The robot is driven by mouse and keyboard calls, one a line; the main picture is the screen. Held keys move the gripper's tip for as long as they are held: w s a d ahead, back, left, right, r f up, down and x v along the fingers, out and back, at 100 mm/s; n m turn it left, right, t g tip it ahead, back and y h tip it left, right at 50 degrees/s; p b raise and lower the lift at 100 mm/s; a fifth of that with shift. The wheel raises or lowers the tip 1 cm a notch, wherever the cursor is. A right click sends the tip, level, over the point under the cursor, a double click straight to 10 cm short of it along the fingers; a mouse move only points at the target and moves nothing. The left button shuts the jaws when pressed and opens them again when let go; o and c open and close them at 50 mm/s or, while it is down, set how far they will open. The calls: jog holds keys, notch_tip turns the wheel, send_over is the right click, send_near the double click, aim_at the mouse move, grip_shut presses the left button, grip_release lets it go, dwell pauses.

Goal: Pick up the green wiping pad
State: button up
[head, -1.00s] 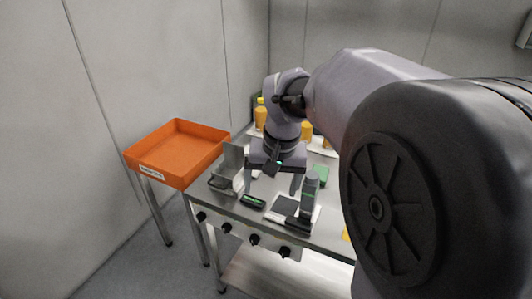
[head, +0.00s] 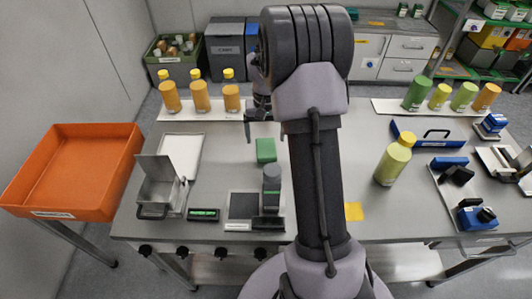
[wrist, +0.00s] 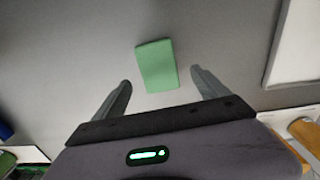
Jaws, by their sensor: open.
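The green wiping pad (head: 266,150) lies flat on the grey table, just left of my arm in the head view. It also shows whole in the wrist view (wrist: 156,63), a plain green rectangle slightly turned. My gripper (wrist: 160,79) is open and empty. Its two fingers lie to the left and right of the pad in the wrist view, apart from it, and appear to be above the table. In the head view my gripper (head: 265,130) is partly hidden behind my arm, just beyond the pad.
Orange bottles (head: 200,95) stand behind. A yellow-green bottle (head: 393,160) stands right of my arm. Table around the pad is bare.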

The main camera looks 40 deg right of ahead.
aim_at(266, 147)
jog(key=f, duration=0.1)
jog(key=f+b, duration=0.2)
jog(key=f, duration=0.1)
jog(key=shift+s+a, duration=0.1)
jog(key=shift+s, duration=0.25)
jog(key=shift+f, duration=0.3)
jog(key=shift+w+r, duration=0.1)
jog(key=shift+r, duration=0.05)
jog(key=shift+c, duration=0.3)
jog(key=c, duration=1.4)
jog(key=shift+r, duration=0.1)
